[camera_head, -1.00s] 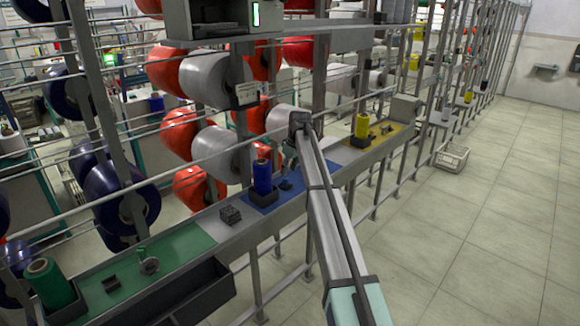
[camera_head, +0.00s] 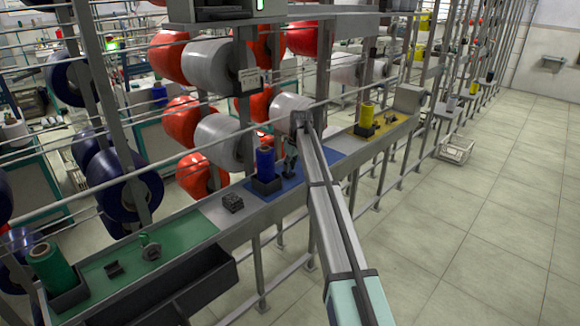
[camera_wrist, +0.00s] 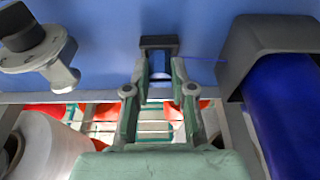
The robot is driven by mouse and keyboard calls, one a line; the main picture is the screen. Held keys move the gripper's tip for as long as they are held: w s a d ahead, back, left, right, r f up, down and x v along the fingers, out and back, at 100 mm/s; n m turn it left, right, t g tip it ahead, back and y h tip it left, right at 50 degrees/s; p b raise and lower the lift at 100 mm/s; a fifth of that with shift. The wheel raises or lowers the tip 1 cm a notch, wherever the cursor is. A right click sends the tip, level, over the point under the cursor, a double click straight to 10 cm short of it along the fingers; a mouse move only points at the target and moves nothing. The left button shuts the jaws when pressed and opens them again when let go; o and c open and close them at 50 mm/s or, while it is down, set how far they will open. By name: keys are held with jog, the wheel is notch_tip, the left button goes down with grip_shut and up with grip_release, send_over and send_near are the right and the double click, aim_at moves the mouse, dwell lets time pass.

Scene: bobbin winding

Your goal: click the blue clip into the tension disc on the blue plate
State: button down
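The blue plate (camera_head: 316,160) lies on the long rail shelf; it fills the top of the wrist view (camera_wrist: 210,25). The blue clip shows in the wrist view as a dark bracket (camera_wrist: 158,42) on or close above the plate, with a thin blue thread running right. My gripper (camera_wrist: 159,75) is open, its two fingertips on either side of the clip's near part; contact is not clear. The tension disc (camera_wrist: 62,77) is a grey metal fitting at the left of the wrist view, apart from my gripper. In the head view my arm hides the disc, and my gripper (camera_head: 290,166) largely covers the clip.
A blue bobbin (camera_wrist: 285,105) in a dark holder (camera_wrist: 275,35) stands close to the right of my gripper in the wrist view. A green plate (camera_head: 185,243) and a yellow plate (camera_head: 385,135) flank the blue one. Rails and large spools stand behind the shelf.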

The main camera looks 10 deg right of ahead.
jog(key=shift+w+a+p+v, duration=0.15)
jog(key=shift+p+v, duration=0.15)
jog(key=shift+v, duration=0.45)
jog(key=shift+w+a+p+v, duration=0.15)
jog(key=shift+p+v, duration=0.2)
jog(key=shift+v, duration=0.35)
jog(key=shift+w+p+v, duration=0.1)
jog(key=shift+p+v, duration=0.2)
jog(key=shift+v, duration=0.45)
jog(key=shift+r, duration=0.1)
